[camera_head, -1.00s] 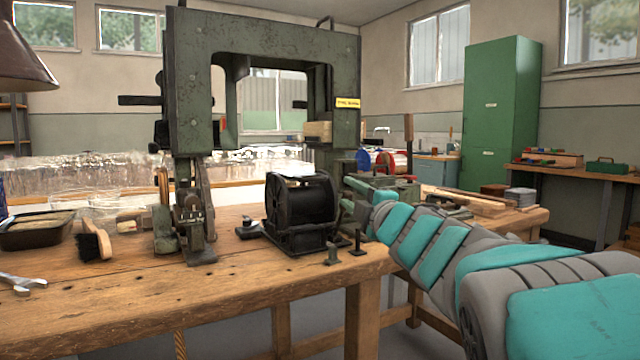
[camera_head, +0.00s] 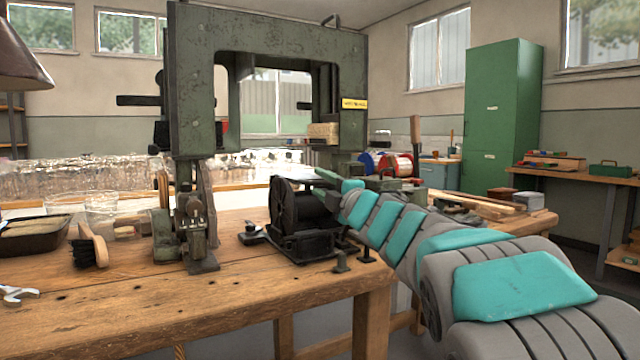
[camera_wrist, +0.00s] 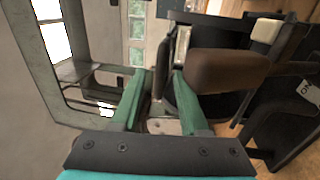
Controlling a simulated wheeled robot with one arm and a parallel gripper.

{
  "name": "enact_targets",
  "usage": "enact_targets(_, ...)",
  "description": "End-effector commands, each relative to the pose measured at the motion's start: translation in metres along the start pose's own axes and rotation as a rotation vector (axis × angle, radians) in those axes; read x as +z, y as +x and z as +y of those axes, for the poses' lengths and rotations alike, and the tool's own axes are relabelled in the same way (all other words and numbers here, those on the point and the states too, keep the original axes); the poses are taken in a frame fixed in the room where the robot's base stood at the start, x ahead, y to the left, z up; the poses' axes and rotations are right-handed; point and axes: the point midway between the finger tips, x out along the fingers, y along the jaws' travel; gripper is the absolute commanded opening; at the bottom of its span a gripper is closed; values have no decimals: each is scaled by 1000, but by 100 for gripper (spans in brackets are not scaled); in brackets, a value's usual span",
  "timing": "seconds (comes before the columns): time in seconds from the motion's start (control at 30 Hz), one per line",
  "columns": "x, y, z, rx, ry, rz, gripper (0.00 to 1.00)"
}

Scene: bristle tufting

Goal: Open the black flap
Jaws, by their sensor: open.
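The black machine (camera_head: 305,212) with a drum stands on the wooden bench in the head view. I cannot clearly tell its flap from its other black parts. In the wrist view a dark curved panel (camera_wrist: 213,106) lies just right of my gripper (camera_wrist: 163,76), behind a brown rounded handle (camera_wrist: 228,71). My gripper's two green fingers are apart with nothing clearly held between them. In the head view my gripper (camera_head: 337,182) is at the upper right of the black machine, partly hidden, and my arm covers the machine's right side.
A large green press frame (camera_head: 195,85) rises behind the machine. A brush (camera_head: 90,246), a dark tray (camera_head: 35,238) and a wrench (camera_head: 18,295) lie on the left of the bench (camera_head: 130,310). The bench front is mostly clear.

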Motion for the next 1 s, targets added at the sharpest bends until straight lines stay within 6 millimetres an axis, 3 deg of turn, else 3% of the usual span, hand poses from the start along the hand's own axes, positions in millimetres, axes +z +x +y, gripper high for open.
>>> enact_targets(0.37, 0, 10, 0, 1, 0, 0, 44)
enact_targets(0.77, 0, 10, 0, 0, 0, -1, 1)
enact_targets(1.0, 0, 10, 0, 0, 0, -1, 0)
